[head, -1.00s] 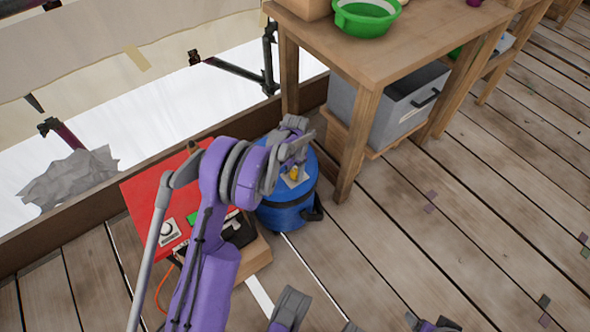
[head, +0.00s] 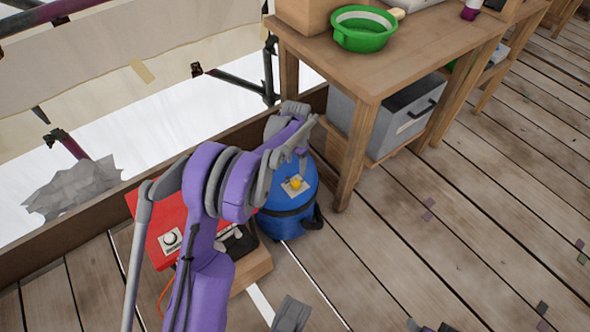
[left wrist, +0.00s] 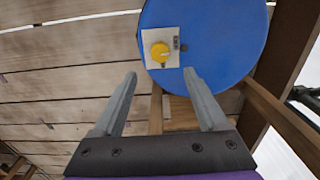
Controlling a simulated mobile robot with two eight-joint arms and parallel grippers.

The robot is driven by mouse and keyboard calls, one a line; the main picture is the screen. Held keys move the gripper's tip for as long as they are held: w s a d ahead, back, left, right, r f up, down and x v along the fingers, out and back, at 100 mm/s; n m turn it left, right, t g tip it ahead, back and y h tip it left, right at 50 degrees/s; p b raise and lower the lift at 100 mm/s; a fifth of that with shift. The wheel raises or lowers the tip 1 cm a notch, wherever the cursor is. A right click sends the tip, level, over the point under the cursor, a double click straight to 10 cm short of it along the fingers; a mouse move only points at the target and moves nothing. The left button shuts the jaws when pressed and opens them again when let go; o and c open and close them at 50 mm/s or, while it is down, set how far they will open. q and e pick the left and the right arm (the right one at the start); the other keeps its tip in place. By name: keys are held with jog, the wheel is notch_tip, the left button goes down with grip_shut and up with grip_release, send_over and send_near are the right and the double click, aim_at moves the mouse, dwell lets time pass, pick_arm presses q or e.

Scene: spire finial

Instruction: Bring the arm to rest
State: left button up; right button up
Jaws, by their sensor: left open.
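My left gripper shows in the left wrist view (left wrist: 160,90) with its two grey fingers apart and nothing between them. In the head view the left gripper (head: 303,128) is at the end of my purple arm, above the blue drum-shaped container (head: 284,222). The container's blue lid also shows in the left wrist view (left wrist: 225,40), just beyond the fingertips and apart from them. A yellow knob (head: 296,183) on a pale square plate sits on the lid. My right gripper cannot be made out clearly.
A wooden workbench (head: 385,60) stands right of the container, with a green basin (head: 362,28) on top and a grey box (head: 390,105) on its lower shelf. A red panel box (head: 165,225) is partly behind my arm. The plank floor at right (head: 450,240) is mostly clear.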

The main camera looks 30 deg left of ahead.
pick_arm(q)
jog(key=shift+r, duration=0.35)
pick_arm(e)
jog(key=shift+r, duration=0.1)
pick_arm(q)
jog(key=s+d+r+n+t, duration=0.2)
jog(key=s+d+r, duration=0.7)
jog(key=s+r, duration=0.4)
jog(key=s+d+f+n+t, duration=0.1)
jog(key=s+d, duration=0.2)
jog(key=s, duration=0.6)
jog(key=s+d+n+t, duration=0.1)
jog(key=s+d, duration=0.2)
jog(key=s, duration=0.6)
notch_tip(320, 180, up, 23)
jog(key=w+t+p, duration=0.1)
jog(key=w+p, duration=0.1)
jog(key=p, duration=1.9)
jog(key=shift+a+r, duration=0.2)
jog(key=shift+a, duration=0.05)
pick_arm(e)
notch_tip(320, 180, up, 24)
jog(key=w+t, duration=0.1)
jog(key=shift+w, duration=0.15)
